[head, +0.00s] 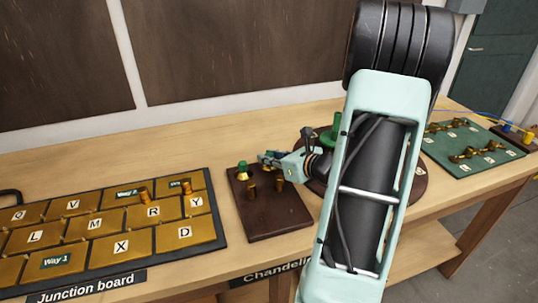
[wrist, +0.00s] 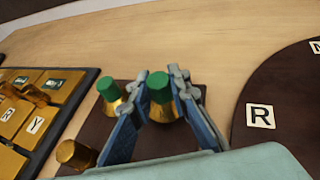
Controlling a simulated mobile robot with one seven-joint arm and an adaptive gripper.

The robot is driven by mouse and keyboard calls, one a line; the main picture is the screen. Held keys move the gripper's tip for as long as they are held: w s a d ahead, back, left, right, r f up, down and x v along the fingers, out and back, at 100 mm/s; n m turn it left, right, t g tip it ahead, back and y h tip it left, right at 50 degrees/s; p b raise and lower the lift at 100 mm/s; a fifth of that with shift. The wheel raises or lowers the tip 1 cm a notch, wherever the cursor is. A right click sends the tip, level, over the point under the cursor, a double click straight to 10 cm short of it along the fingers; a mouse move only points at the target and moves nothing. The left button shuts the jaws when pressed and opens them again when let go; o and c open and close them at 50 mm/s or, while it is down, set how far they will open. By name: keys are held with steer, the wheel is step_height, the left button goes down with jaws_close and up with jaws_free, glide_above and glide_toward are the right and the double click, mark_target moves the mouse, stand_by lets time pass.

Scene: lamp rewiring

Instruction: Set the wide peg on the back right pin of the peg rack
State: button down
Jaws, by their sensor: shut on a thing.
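The peg rack (head: 262,226) is a dark brown board in the middle of the bench. My gripper (head: 268,159) is over its back right part. In the wrist view, the gripper (wrist: 163,78) is shut on a green-topped brass peg (wrist: 160,88), which I take for the wide peg. Its lower end is partly hidden, so I cannot tell whether it is seated on the pin. Another green-topped brass peg (head: 242,172) stands at the back left; it also shows in the wrist view (wrist: 109,91). Brass cylinders (head: 251,187) (head: 280,185) stand nearer the front.
The junction board (head: 110,240) with brass lettered plates lies to the left. A round dark board (wrist: 285,100) lies close on the right, partly hidden by my arm in the head view. A green board (head: 475,150) is farther right. Bare bench shows behind the rack.

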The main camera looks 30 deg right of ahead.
steer(key=shift+f+b, duration=0.55)
steer(key=shift+f, duration=0.1)
stand_by(0.3)
steer(key=c, duration=1.7)
jaws_free()
steer(key=shift+c, duration=0.2)
steer(key=v, duration=1.2)
steer(key=shift+f, duration=0.1)
